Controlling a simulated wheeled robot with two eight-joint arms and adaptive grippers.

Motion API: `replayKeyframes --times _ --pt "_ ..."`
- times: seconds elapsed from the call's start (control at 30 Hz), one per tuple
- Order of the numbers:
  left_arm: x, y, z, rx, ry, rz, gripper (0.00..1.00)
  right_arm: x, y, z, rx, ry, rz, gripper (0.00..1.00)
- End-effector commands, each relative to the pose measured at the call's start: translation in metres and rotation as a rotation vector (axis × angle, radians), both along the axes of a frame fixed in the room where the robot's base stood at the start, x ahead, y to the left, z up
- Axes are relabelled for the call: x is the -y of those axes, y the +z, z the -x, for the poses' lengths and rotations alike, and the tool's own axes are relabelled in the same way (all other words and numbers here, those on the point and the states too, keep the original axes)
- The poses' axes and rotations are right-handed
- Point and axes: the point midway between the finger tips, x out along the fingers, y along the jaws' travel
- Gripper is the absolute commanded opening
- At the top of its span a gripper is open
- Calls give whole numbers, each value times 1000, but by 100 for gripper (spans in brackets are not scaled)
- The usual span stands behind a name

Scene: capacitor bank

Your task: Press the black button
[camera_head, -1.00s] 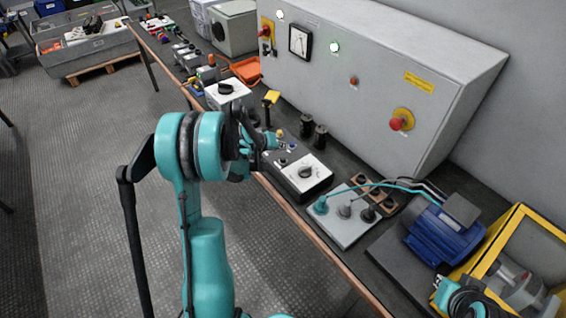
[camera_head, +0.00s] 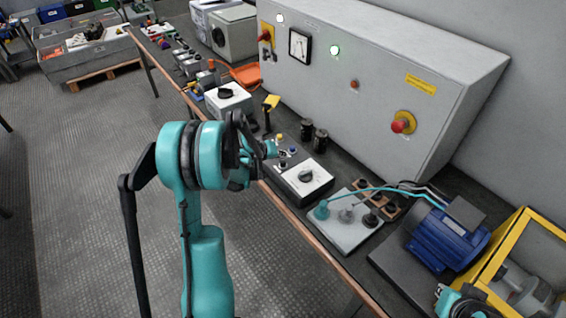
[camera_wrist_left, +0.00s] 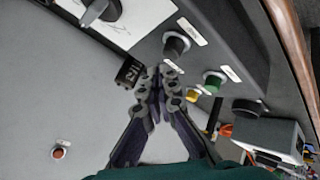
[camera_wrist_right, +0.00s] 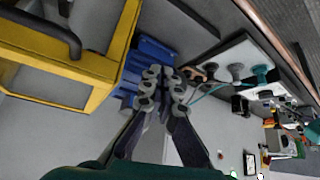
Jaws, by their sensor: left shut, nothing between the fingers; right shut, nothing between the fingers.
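In the left wrist view a black round button (camera_wrist_left: 177,43) with a white label sits on a dark control panel. A green button (camera_wrist_left: 213,82) and a small yellow one (camera_wrist_left: 193,95) are beside it. In the head view a small black button (camera_head: 283,163) shows beside the white-faced knob box (camera_head: 306,178). My left gripper (camera_wrist_left: 160,78) is shut and empty, its tips appearing just beside the black button; contact cannot be told. It also shows in the head view (camera_head: 266,150). My right gripper (camera_wrist_right: 165,82) is shut and empty, with the blue motor (camera_wrist_right: 150,60) behind it.
A grey cabinet (camera_head: 360,75) with a red emergency knob (camera_head: 402,123) stands behind the bench. Two black cylinders (camera_head: 313,137) stand near the panel. A terminal plate (camera_head: 345,222), the blue motor (camera_head: 447,238) and a yellow frame (camera_head: 497,250) lie to the right.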

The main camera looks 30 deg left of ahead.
Motion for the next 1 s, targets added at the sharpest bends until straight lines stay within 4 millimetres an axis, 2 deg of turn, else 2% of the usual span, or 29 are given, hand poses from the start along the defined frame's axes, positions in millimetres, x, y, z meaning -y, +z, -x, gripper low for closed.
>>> replayKeyframes --times 0.6,1.0 --pt "0 0 0 0 0 0 0 0 0 0 0 0 0 0" --pt "0 -9 0 0 0 0 0 0 -9 0 0 0 0 0"
